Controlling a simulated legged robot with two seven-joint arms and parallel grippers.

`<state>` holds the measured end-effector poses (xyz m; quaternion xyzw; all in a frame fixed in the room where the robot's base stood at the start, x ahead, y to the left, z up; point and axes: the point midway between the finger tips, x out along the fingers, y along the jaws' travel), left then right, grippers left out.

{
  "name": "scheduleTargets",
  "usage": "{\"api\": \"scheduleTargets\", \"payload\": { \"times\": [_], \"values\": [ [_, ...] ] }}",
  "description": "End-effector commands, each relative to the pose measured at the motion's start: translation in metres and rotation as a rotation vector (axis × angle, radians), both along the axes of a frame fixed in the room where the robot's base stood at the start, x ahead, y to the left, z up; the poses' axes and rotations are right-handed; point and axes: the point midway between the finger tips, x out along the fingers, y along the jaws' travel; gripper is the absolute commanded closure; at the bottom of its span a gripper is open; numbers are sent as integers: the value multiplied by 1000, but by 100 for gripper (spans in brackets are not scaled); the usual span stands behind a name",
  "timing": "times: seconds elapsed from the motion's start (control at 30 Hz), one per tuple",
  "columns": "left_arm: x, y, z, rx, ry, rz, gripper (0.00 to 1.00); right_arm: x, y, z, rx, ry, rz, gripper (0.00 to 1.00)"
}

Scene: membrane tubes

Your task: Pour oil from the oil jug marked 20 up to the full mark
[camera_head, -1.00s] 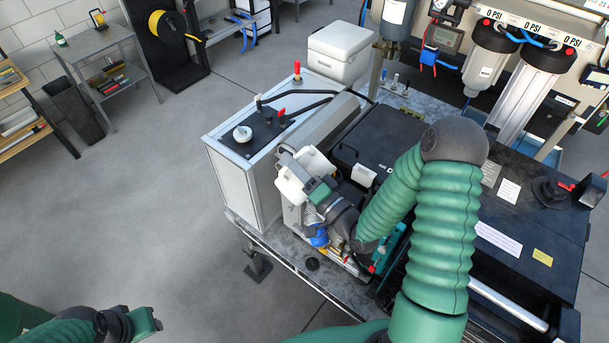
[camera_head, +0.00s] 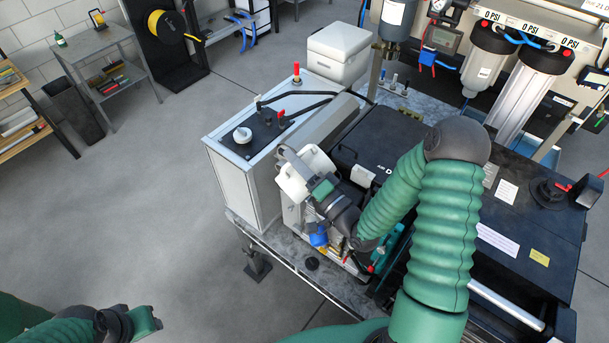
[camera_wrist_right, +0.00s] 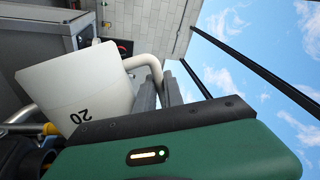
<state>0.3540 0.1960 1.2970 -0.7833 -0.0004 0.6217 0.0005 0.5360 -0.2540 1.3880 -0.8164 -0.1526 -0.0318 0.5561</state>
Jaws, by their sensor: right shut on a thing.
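The white oil jug (camera_head: 294,184) is held in the air above the machine at the edge of the metal bench, and it looks tilted. In the right wrist view the jug (camera_wrist_right: 78,88) shows a black "20" and a pale curved handle. My right gripper (camera_head: 318,184) is shut on the jug; in the wrist view its fingers (camera_wrist_right: 170,90) are by the handle. The jug's mouth, any oil flow and the full mark cannot be made out. My left gripper (camera_head: 150,320) is low at the left, away from the bench; its jaws are unclear.
A white cabinet (camera_head: 243,185) with a black top and red-tipped levers stands just left of the jug. A black lidded unit (camera_head: 378,145) lies behind my right arm. A small black cap (camera_head: 312,263) is on the bench edge.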

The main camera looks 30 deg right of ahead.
Motion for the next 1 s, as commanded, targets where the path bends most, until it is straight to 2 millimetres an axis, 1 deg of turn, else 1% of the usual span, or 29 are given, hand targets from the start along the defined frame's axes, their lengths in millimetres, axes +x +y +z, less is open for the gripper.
{"api": "scheduleTargets", "payload": {
  "times": [0.43, 1.0],
  "values": [
    [0, 0, 2, 0, 0, 0, 64, 0, -1, 3, 4, -3, -1, 100],
    [0, 0, 13, 0, 0, 0, 64, 2, -11, 13, 85, 6, -5, 100]
  ]
}}
